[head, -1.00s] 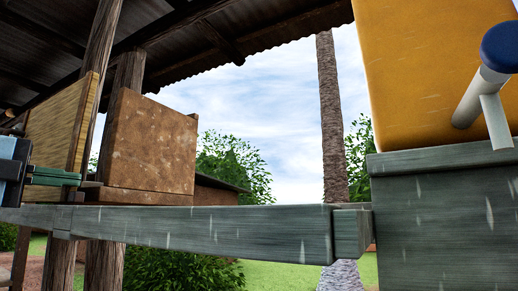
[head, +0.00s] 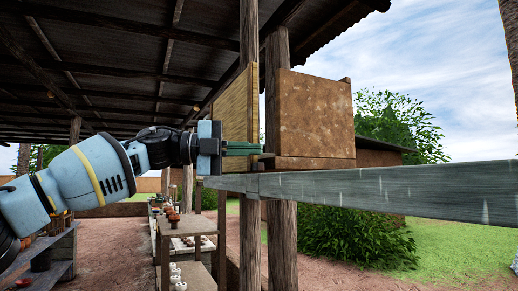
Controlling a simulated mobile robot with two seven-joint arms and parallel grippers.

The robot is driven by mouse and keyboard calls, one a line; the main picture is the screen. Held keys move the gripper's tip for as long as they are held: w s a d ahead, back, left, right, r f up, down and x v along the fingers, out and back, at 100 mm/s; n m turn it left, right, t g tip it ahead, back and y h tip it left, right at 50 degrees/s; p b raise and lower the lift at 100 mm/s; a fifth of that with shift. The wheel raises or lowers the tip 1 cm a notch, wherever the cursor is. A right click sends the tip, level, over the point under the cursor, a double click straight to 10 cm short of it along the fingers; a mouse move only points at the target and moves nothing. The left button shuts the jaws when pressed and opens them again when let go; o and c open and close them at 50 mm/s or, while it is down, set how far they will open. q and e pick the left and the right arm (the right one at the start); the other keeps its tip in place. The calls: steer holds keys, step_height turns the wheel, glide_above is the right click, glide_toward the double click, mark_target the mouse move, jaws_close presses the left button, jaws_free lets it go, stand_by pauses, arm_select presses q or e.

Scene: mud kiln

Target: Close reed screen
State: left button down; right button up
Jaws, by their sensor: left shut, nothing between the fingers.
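The gripper body hides part of the screen's lower left. My right gripper is out of view.
A rusty brown box-like block (head: 312,115) stands just right of the screen. A long grey-green beam (head: 390,189) runs from below the screen to the right. Shelves with pots (head: 185,225) stand lower left under the roof. Open grass lies right.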

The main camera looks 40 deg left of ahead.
arm_select(q)
steer(key=v, duration=0.9)
steer(key=shift+w+a+f, duration=0.2)
steer(key=shift+w, duration=0.05)
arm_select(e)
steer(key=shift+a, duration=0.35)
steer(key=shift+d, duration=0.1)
